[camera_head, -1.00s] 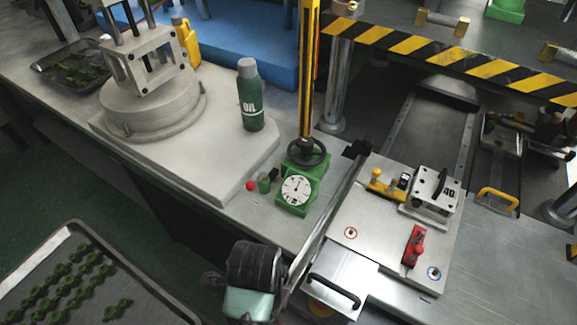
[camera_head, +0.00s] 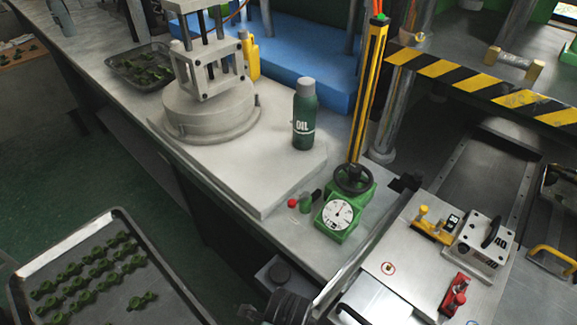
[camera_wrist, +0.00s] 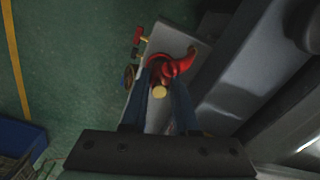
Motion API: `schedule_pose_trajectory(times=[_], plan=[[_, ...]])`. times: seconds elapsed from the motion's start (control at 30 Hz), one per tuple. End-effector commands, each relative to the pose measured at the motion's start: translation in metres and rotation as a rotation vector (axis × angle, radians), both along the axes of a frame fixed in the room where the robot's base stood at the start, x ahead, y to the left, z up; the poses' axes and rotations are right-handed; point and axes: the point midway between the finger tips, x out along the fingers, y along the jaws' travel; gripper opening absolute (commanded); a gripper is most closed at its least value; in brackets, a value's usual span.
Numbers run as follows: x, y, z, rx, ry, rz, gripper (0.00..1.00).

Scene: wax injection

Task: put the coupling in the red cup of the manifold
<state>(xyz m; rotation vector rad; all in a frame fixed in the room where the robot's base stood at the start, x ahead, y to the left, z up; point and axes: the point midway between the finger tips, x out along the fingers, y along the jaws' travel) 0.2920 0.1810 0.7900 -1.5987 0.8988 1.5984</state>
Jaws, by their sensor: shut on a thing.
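In the wrist view my gripper (camera_wrist: 160,84) reaches out with two dark blue-grey fingers, shut on a part with a round brass-coloured end (camera_wrist: 159,92). I take this part to be the coupling; most of it is hidden between the fingers. A red rounded piece (camera_wrist: 182,64) shows just beyond the fingertips, over a grey plate (camera_wrist: 168,38). It may be the red cup on the manifold, but I cannot tell whether the held part touches it or is inside it. Neither the coupling nor the manifold is clear in the head view.
Small red and yellow parts (camera_wrist: 138,36) and a brass round piece (camera_wrist: 129,75) sit at the plate's left edge. Grey machinery (camera_wrist: 270,90) is on the right; green floor lies left. The head view shows an oil bottle (camera_head: 304,118), a green gauge (camera_head: 340,213) and a parts tray (camera_head: 118,216).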

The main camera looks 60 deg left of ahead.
Motion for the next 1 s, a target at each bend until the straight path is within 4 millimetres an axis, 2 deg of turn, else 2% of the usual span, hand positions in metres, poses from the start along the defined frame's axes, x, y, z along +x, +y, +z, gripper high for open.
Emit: schedule_pose_trajectory(times=[0.17,0.2,0.33,0.7,0.87,1.0], plan=[[0.000,0.000,-0.003,0.000,0.000,0.000,0.00],[0.000,0.000,-0.003,0.001,-0.001,0.000,0.35],[0.000,0.000,-0.002,0.000,0.000,0.000,0.58],[0.000,0.000,0.003,0.001,-0.001,0.000,0.58],[0.001,0.001,0.028,0.002,-0.003,0.001,0.58],[0.001,0.001,0.060,0.003,-0.005,0.001,0.58]])
